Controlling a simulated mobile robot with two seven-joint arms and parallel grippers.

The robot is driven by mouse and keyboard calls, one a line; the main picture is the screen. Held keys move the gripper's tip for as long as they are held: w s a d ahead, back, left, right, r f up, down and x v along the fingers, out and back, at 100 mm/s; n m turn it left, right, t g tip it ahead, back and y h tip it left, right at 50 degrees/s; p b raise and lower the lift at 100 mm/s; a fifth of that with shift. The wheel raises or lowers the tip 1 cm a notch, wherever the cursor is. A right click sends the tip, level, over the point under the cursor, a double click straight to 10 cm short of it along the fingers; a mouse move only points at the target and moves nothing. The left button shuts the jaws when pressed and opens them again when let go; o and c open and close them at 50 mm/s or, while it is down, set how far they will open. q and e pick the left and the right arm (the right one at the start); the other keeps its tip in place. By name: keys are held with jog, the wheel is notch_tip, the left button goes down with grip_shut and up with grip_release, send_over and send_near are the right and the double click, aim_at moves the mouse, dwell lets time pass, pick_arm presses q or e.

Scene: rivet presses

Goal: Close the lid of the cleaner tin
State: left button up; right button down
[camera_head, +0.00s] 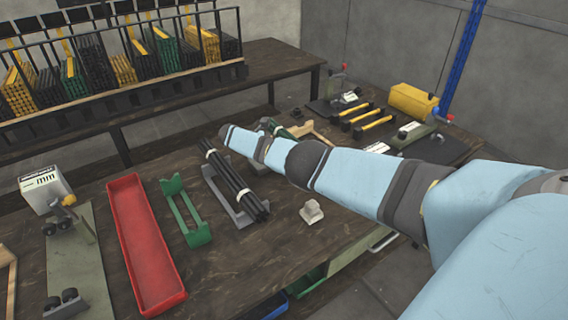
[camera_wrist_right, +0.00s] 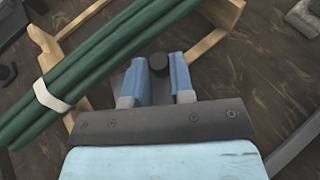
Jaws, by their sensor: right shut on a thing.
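I cannot make out the cleaner tin or its lid for certain in either view. In the right wrist view my right gripper (camera_wrist_right: 164,78) points at the tabletop, with its two blue fingers a little apart. A small dark round knob (camera_wrist_right: 158,62) shows between the fingertips, and the gripper is shut on it. What is below the knob is mostly hidden by the fingers. In the head view my right arm reaches from the right over the bench, and its gripper is hidden behind the wrist. My left gripper is not in view.
A green rod bundle (camera_wrist_right: 80,70) in a wooden cradle (camera_wrist_right: 210,40) lies close beside my right gripper. On the bench stand a red tray (camera_head: 143,240), a green cradle (camera_head: 188,215), black rods (camera_head: 235,182) and a yellow block (camera_head: 413,101). A rack of rods stands behind.

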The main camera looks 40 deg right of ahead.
jog(key=shift+a+f+m+g+y+b, duration=0.1)
jog(key=shift+a+m+g+y+b, duration=0.2)
jog(key=shift+m+g, duration=0.1)
jog(key=c, duration=1.3)
grip_release()
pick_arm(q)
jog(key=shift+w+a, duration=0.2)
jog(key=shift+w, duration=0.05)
pick_arm(e)
jog(key=shift+o, duration=0.2)
pick_arm(q)
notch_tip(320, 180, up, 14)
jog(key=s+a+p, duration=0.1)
jog(key=p, duration=1.9)
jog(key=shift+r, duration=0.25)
pick_arm(e)
notch_tip(320, 180, up, 20)
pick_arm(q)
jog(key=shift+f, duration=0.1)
